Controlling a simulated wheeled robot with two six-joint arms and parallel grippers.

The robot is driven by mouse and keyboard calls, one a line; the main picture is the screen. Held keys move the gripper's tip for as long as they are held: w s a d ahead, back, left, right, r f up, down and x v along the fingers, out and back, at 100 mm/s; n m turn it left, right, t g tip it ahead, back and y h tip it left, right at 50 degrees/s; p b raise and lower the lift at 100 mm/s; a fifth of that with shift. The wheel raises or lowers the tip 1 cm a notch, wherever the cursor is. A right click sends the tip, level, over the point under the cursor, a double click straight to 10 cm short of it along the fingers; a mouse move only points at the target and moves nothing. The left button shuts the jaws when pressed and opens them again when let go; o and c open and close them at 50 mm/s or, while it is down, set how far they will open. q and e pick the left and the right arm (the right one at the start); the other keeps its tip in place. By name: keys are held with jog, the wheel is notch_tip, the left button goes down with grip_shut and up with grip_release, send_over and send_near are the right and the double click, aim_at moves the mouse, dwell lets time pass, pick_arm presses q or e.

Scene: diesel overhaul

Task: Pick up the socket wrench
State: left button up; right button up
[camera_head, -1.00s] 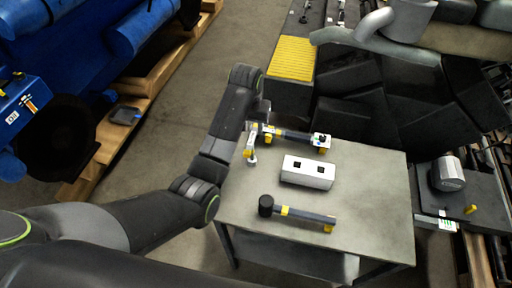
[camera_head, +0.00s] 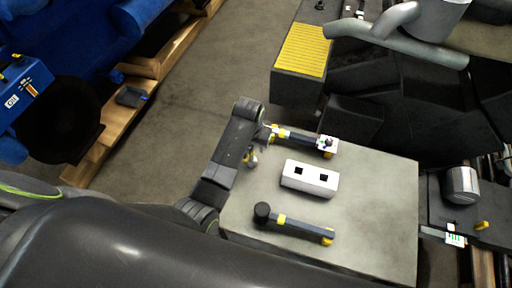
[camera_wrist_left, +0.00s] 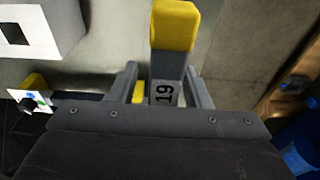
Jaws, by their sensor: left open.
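A grey bar with a yellow end, marked 19 (camera_wrist_left: 172,30), shows in the left wrist view; I take it for the socket wrench. Its yellow end appears at the table's left side in the head view (camera_head: 251,157). My left gripper (camera_wrist_left: 163,78) is open, with its two fingers on either side of the bar's marked part. In the head view my left gripper (camera_head: 259,145) is at the table's back left corner, and my wrist hides part of the bar. Whether the fingers touch it I cannot tell. My right gripper is out of view.
Dark machinery stands behind. The table's right part is clear.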

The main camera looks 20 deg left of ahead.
pick_arm(q)
jog(key=shift+s, duration=0.1)
jog(key=shift+s+r, duration=0.15)
jog(key=shift+s, duration=0.1)
jog(key=shift+c, duration=0.2)
jog(key=shift+s+a+r, duration=0.1)
jog(key=shift+s+r, duration=0.05)
jog(key=shift+s, duration=0.1)
jog(key=c, duration=0.5)
jog(key=shift+c, duration=1)
jog(key=shift+w, duration=0.15)
grip_shut()
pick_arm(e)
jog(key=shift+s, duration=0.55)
